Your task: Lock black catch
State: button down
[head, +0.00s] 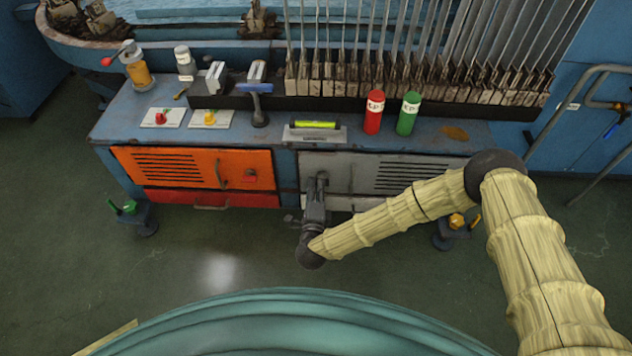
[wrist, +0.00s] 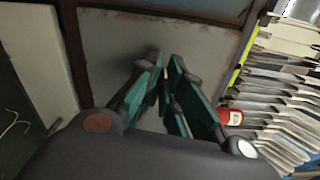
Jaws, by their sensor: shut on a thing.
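The grey cabinet door (head: 345,172) is on the right half of the bench front, and it looks flush with the front. My gripper (head: 317,184) is at the left part of this door, below the bench top. In the wrist view, my gripper (wrist: 166,78) has its green-padded fingers pressed near the pale door face and shut on a small part between the tips. That part seems to be the black catch. It is almost wholly hidden by the fingers, so its angle cannot be told.
The orange door (head: 180,166), with a red catch (head: 249,176), is to the left. A level (head: 315,128), a red can (head: 374,112) and a green can (head: 408,114) stand on the bench above. Green and yellow floor stands are either side; open floor lies in front.

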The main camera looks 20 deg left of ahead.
jog(key=shift+f+n+p, duration=0.15)
jog(key=shift+n+p, duration=0.35)
jog(key=shift+n, duration=0.4)
jog(key=c, duration=1.6)
grip_release()
jog(key=shift+o, duration=0.2)
jog(key=v, duration=1.2)
